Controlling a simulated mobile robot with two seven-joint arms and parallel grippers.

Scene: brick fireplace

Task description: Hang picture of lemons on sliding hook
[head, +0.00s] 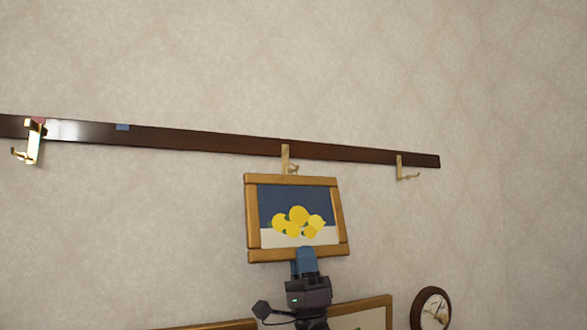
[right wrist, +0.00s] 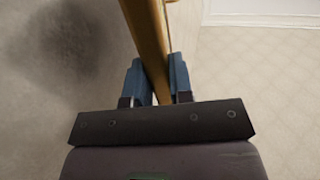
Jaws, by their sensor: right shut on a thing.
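The picture of lemons (head: 298,220) has a wooden frame and shows yellow lemons on a blue and white ground. It is upright, slightly tilted, in the middle of the head view. My right gripper (head: 305,262) is shut on the frame's bottom edge; in the right wrist view the fingers (right wrist: 157,82) sit on both sides of the wooden frame (right wrist: 147,40). A brass hook (head: 286,158) on the dark rail shows just above the frame's top edge; whether they touch I cannot tell. My left gripper is not in view.
The dark wooden rail (head: 220,140) runs across the wall. Other brass hooks hang on it at the left (head: 34,142) and right (head: 400,168). A round clock (head: 432,308) and another wooden frame (head: 365,308) are low in the head view. The wall above is clear.

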